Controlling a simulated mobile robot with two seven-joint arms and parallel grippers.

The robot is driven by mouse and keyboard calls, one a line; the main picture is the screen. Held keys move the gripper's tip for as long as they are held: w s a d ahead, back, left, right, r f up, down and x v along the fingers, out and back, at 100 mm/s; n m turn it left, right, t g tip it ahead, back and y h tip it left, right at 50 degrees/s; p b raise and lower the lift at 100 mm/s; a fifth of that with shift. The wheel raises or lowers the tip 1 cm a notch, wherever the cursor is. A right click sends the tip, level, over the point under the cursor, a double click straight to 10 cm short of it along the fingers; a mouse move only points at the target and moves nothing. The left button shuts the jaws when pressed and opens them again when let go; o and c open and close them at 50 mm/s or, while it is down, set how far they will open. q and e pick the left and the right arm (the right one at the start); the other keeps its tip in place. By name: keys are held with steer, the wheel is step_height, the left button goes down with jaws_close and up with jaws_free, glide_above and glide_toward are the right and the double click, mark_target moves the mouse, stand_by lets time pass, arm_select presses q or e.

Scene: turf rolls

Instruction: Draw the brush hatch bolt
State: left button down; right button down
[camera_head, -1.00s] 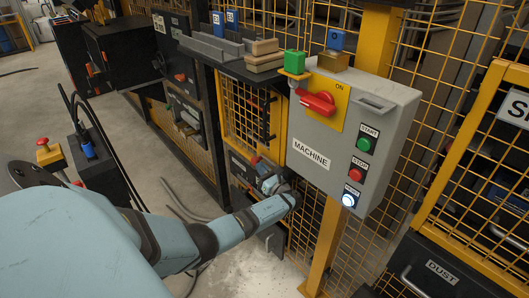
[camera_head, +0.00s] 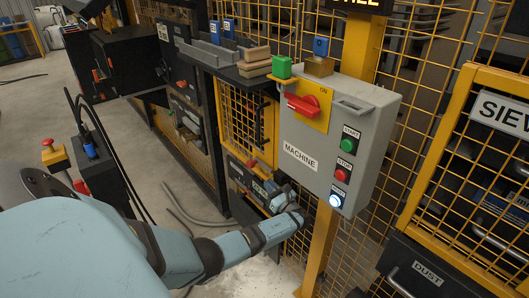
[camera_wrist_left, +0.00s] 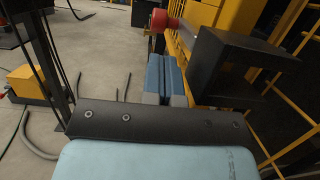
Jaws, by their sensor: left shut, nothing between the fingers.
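A red knob (camera_head: 252,163) sits on the low dark hatch panel (camera_head: 240,178) below the yellow mesh, beside the grey machine box. I take it for the bolt's knob; the panel's label is partly hidden by my gripper. In the left wrist view a red knob (camera_wrist_left: 160,20) on a grey rod shows just beyond my fingertips, apart from them. My left gripper (camera_head: 272,188) is shut and empty in front of the panel, to the lower right of the knob. Its two blue-grey fingers (camera_wrist_left: 165,75) lie together in the wrist view. My right gripper is out of view.
The machine box (camera_head: 365,125) with a red switch (camera_head: 303,106) and buttons hangs above and right of my gripper. A black block (camera_wrist_left: 235,65) is close to the right of the fingers. Yellow mesh fencing stands around. Grey hoses lie on the open floor at left.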

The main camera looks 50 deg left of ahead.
arm_select(q)
steer(key=v, duration=0.6)
steer(key=shift+f, duration=0.15)
stand_by(0.3)
